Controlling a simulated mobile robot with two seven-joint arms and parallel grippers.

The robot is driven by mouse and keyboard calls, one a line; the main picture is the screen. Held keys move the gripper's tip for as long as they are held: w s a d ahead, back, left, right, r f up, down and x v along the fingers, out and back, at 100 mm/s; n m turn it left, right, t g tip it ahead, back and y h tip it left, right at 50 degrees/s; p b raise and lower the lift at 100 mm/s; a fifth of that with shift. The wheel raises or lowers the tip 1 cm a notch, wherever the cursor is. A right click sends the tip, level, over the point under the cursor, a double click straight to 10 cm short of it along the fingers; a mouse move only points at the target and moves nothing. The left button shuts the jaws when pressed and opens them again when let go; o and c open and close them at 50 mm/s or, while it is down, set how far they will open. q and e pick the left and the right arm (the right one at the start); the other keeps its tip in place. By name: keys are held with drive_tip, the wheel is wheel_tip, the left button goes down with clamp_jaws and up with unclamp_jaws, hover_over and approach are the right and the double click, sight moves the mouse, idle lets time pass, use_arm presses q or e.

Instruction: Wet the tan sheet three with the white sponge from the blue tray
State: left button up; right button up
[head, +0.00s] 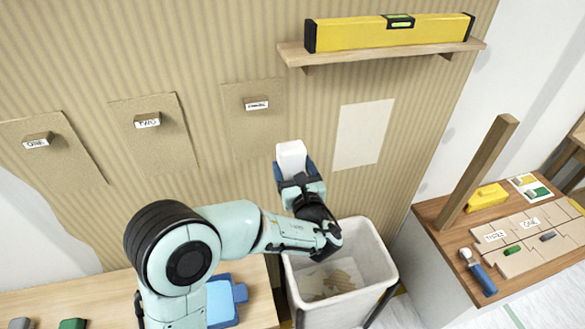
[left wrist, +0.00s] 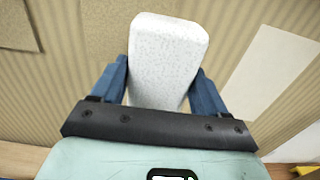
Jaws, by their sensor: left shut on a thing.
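My left gripper (head: 296,174) is shut on the white sponge (head: 291,155) and holds it up in front of the ribbed tan wall. In the left wrist view the sponge (left wrist: 166,62) sits between the blue fingers of my left gripper (left wrist: 160,88). A tan sheet labelled three (head: 487,247) appears to lie on the right-hand wooden table, next to sheets including one labelled one. The blue tray (head: 240,293) is on the left table, partly hidden by my arm. My right gripper is not in view.
Wall patches carry small blocks labelled one (head: 37,141), two (head: 147,121) and a third (head: 257,104), hard to read. A pale patch (head: 362,134) is right of the sponge. A shelf (head: 380,52) holds a yellow level. A white bin (head: 345,290) stands below my gripper; a wooden post (head: 478,170) rises right.

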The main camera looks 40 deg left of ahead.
use_arm(q)
drive_tip(key=x, duration=0.6)
drive_tip(key=shift+w+a, duration=0.15)
drive_tip(key=shift+a, duration=0.05)
drive_tip(key=shift+x, duration=1.3)
idle(2.8)
idle(0.5)
drive_tip(key=shift+s+a, duration=0.45)
drive_tip(key=shift+s, duration=0.2)
drive_tip(key=shift+s+a, duration=0.45)
drive_tip(key=shift+s, duration=0.15)
drive_tip(key=shift+s+a, duration=0.95)
drive_tip(key=shift+s, duration=0.25)
drive_tip(key=shift+s+a, duration=1)
drive_tip(key=shift+s, duration=0.2)
drive_tip(key=shift+s+a, duration=0.95)
drive_tip(key=shift+s, duration=0.2)
drive_tip(key=shift+w+d, duration=0.85)
drive_tip(key=shift+w, duration=0.25)
drive_tip(key=shift+s, duration=0.1)
